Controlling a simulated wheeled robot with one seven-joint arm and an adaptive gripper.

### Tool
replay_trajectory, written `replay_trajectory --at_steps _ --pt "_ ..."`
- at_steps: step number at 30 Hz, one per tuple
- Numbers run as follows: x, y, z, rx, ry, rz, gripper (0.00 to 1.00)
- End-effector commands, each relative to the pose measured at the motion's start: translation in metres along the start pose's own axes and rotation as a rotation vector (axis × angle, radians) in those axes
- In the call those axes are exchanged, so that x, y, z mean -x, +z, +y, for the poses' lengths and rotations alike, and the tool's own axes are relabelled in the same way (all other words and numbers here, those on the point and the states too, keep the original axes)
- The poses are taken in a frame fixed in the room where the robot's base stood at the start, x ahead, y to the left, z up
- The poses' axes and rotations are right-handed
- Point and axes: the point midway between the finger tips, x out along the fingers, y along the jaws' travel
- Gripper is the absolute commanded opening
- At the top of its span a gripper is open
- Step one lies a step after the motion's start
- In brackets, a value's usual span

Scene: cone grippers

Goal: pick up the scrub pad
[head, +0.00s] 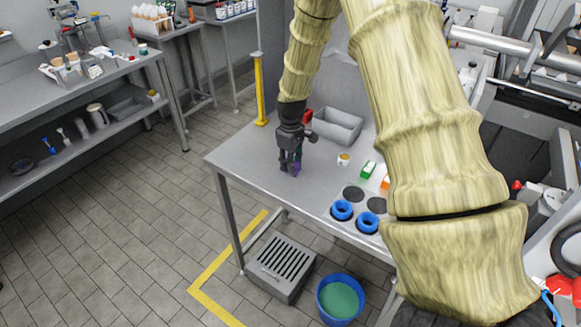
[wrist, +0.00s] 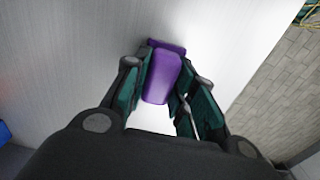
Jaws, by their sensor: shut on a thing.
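The purple scrub pad (wrist: 162,78) is between the fingers of my gripper (wrist: 170,70) in the wrist view. It is a small rounded block with a darker purple part at its far end. My gripper is shut on it, with the dark green finger pads on either side. In the head view my gripper (head: 291,166) points down near the left part of the grey table (head: 240,156), and a bit of the purple pad (head: 297,170) shows at its fingertips. I cannot tell whether the pad touches the tabletop.
A grey bin (head: 338,125) and a red thing (head: 307,117) stand behind my gripper. A small cup (head: 344,159), a green block (head: 368,170) and blue rings (head: 342,210) lie to the right. A yellow post (head: 259,90) rises at the table's back left.

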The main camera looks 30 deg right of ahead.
Motion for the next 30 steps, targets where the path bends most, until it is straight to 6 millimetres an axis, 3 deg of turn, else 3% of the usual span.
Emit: replay_trajectory --at_steps 11,20,30 --pt "0.005 0.0 0.0 0.0 0.0 0.0 0.03" --pt "0.032 -0.001 0.0 0.001 0.002 0.002 0.03" --pt "0.039 0.043 -0.043 0.0 -0.001 -0.001 0.03"
